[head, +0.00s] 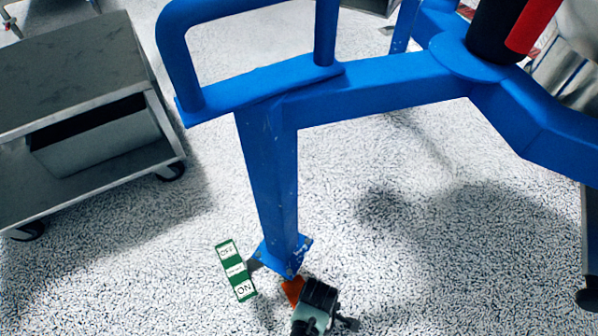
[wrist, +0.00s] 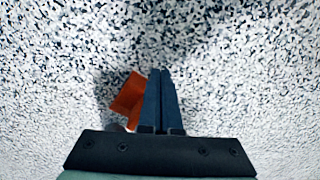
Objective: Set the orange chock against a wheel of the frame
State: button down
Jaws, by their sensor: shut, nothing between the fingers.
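The orange chock (head: 292,291) is on the speckled floor by the foot plate of the blue frame (head: 270,180), partly covered by my gripper (head: 316,296). In the wrist view the chock (wrist: 130,98) lies just left of my gripper's fingers (wrist: 161,75), which are closed together with nothing between them. Whether a finger touches the chock I cannot tell. The frame's wheel at this leg is hidden under the foot plate (head: 284,258). Whether the chock touches that wheel cannot be seen.
A green and white ON/OFF label (head: 236,270) is left of the foot plate, beside a dark pedal-like piece (head: 254,265). A grey cart (head: 80,70) on casters stands at the left. Open floor (head: 430,240) lies to the right of the leg.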

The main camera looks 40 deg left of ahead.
jog(key=shift+f+b, duration=0.4)
jog(key=shift+f, duration=0.25)
jog(key=shift+w+a+b, duration=0.15)
jog(key=shift+w+a, duration=0.1)
jog(key=shift+a, duration=0.5)
jog(key=shift+w+a+b, duration=0.15)
jog(key=shift+w+a, duration=0.05)
jog(key=shift+a, duration=0.5)
jog(key=shift+w+a+b, duration=0.15)
jog(key=shift+w+a, duration=0.1)
jog(key=shift+a, duration=0.5)
jog(key=r+p, duration=0.1)
jog(key=p, duration=0.1)
jog(key=r+p, duration=0.2)
jog(key=d+r+p, duration=0.1)
jog(key=r+p, duration=0.1)
jog(key=shift+s, duration=0.1)
jog(key=shift+r+p, duration=0.7)
jog(key=shift+r, duration=0.15)
jog(key=shift+d, duration=0.15)
jog(key=shift+s+d+r+p, duration=0.15)
jog(key=shift+r+p, duration=0.6)
jog(key=shift+p, duration=0.4)
jog(key=shift+f, duration=0.1)
